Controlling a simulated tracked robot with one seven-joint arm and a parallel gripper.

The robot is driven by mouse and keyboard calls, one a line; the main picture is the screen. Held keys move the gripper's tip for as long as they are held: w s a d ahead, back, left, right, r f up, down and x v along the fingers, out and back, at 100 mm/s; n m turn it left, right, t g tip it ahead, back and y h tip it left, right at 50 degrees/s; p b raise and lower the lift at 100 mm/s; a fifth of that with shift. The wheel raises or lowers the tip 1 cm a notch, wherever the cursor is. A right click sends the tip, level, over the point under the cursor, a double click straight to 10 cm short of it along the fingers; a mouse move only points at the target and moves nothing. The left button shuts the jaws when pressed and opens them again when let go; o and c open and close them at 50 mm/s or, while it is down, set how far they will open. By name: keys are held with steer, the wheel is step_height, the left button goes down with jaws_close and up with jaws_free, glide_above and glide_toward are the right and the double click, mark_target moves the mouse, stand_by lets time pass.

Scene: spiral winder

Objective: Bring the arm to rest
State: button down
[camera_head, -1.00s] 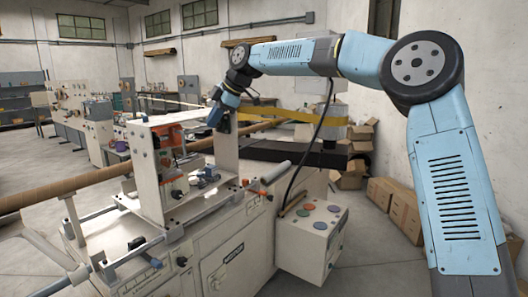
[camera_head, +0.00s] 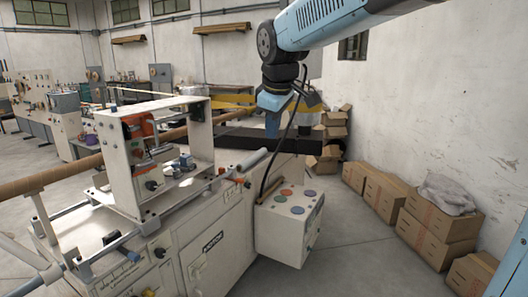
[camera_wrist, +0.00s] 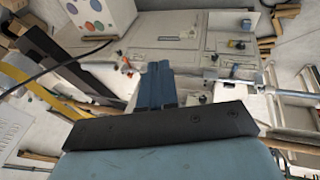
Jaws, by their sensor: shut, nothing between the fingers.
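My blue arm (camera_head: 345,18) reaches in from the upper right of the head view, with the wrist hanging down at its end. My gripper (camera_head: 272,125) points down in front of the dark beam behind the winder. In the wrist view, the two blue fingers of my gripper (camera_wrist: 158,75) are together with nothing held. The spiral winder (camera_head: 215,245) is a cream machine at the left and centre. My gripper looks apart from it; the exact gap cannot be told.
The button box (camera_head: 290,228) with coloured buttons stands out from the winder's right end. A black cable runs near my wrist. Cardboard boxes (camera_head: 440,225) line the right wall. Bare floor lies between the boxes and the winder. A long brown tube (camera_head: 45,178) crosses the left.

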steer(key=s+d+f+m, duration=0.4)
steer(key=s+d+m, duration=0.2)
steer(key=s+d, duration=0.4)
steer(key=s+d+f+m+t, duration=0.1)
steer(key=s+d+f+m, duration=0.3)
steer(key=s+d, duration=0.7)
steer(key=m, duration=0.2)
steer(key=shift+s+d+f+m+h, duration=0.15)
steer(key=shift+f+m+h, duration=0.05)
steer(key=shift+m+h, duration=0.2)
